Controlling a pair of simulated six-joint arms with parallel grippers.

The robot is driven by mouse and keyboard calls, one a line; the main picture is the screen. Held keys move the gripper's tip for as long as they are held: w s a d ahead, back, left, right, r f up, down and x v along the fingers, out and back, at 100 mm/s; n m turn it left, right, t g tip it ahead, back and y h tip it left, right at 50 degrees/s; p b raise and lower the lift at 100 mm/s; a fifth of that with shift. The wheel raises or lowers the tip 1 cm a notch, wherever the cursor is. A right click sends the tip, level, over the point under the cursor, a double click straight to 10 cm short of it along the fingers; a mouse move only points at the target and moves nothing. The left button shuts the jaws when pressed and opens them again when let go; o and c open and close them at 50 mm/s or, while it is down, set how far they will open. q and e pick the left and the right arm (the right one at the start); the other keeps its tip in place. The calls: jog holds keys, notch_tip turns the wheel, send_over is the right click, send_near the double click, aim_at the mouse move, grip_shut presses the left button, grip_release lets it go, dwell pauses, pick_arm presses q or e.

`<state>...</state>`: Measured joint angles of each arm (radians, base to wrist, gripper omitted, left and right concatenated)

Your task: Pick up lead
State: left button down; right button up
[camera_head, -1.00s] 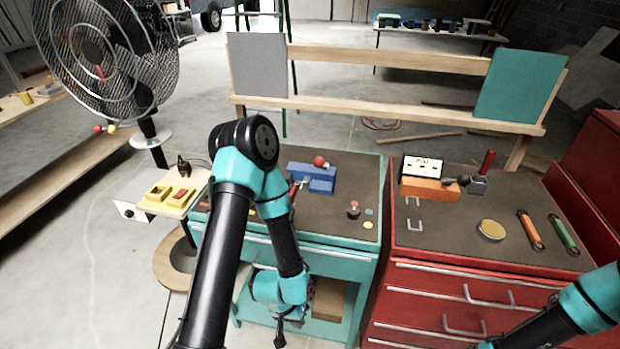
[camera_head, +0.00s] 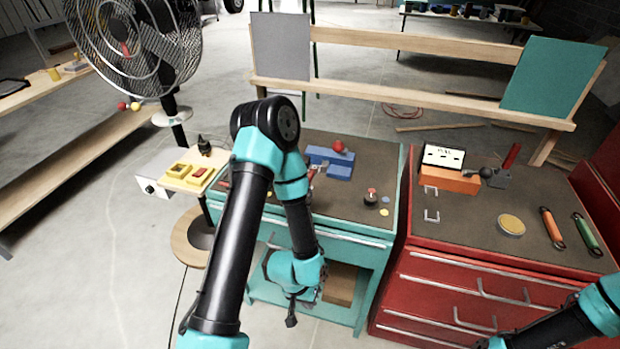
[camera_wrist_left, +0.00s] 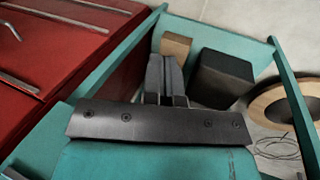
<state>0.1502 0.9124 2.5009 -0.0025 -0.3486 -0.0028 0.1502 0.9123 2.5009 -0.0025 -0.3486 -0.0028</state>
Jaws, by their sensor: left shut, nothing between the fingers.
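My left gripper (camera_head: 291,318) hangs low in front of the teal cabinet's open lower bay. In the left wrist view its fingers (camera_wrist_left: 164,62) are together with nothing between them. I cannot tell for sure which thing is the lead. A thin grey coiled cord (camera_wrist_left: 276,147) lies on the floor at the right of the wrist view, apart from the fingers. A red cord (camera_head: 402,110) lies on the floor behind the benches. A black plug-like piece (camera_head: 204,146) stands on the small side table. My right arm enters at lower right; its gripper is out of view.
The teal cabinet (camera_head: 340,232) has a wooden block (camera_wrist_left: 176,44) and a dark box (camera_wrist_left: 222,78) in its lower bay. A red drawer cabinet (camera_head: 470,290) stands to the right. The fan's round wooden base (camera_head: 196,237) is to the left.

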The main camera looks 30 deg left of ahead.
pick_arm(q)
jog(key=c, duration=1.8)
grip_release()
jog(key=o, duration=0.9)
jog(key=shift+c, duration=0.2)
jog(key=shift+w, duration=0.1)
